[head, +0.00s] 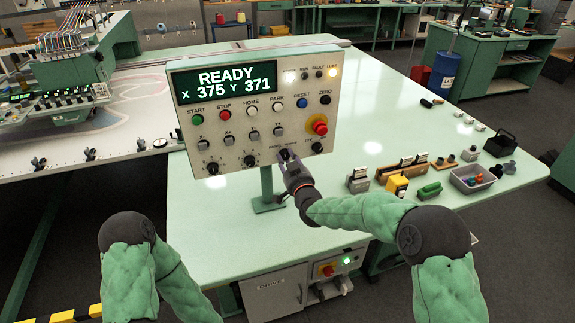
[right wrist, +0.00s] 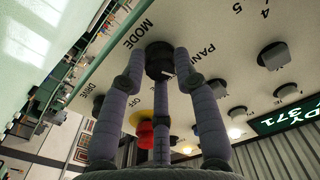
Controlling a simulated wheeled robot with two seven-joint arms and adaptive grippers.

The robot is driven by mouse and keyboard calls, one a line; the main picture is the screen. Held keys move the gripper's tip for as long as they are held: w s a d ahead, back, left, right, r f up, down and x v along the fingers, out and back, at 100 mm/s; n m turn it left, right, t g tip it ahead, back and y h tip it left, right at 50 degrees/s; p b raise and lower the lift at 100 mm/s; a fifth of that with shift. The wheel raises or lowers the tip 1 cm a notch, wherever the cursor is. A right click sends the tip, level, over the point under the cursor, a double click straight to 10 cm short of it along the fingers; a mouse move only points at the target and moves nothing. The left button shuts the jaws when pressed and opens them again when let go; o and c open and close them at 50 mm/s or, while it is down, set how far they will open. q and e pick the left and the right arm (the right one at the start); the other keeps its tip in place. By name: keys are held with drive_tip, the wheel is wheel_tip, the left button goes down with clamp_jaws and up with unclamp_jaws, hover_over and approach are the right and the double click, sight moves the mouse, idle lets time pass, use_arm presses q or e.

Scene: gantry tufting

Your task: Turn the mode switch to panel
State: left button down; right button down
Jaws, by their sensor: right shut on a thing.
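The mode switch (right wrist: 159,62) is a round black knob on the grey control panel (head: 262,108). In the right wrist view it sits among the printed words MODE, PANEL, OFF and DRIVE. My right gripper (right wrist: 160,66) is shut on it, with grey-purple fingers around its sides. A small pale mark shows on the knob, but I cannot tell which word it points at. In the head view my right gripper (head: 288,157) reaches the panel's lower row and hides most of the knob. My left arm shows at lower left, but its gripper is out of view.
The panel stands on a post on the pale green table. Beside the knob are other black knobs and a red emergency stop (head: 319,125). Small tools and a grey bin (head: 472,179) lie at right. An embroidery machine (head: 62,85) stands at left.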

drive_tip(key=shift+n+b, duration=0.45)
drive_tip(key=shift+n, duration=0.65)
drive_tip(key=c, duration=0.9)
unclamp_jaws()
drive_tip(key=v, duration=1.2)
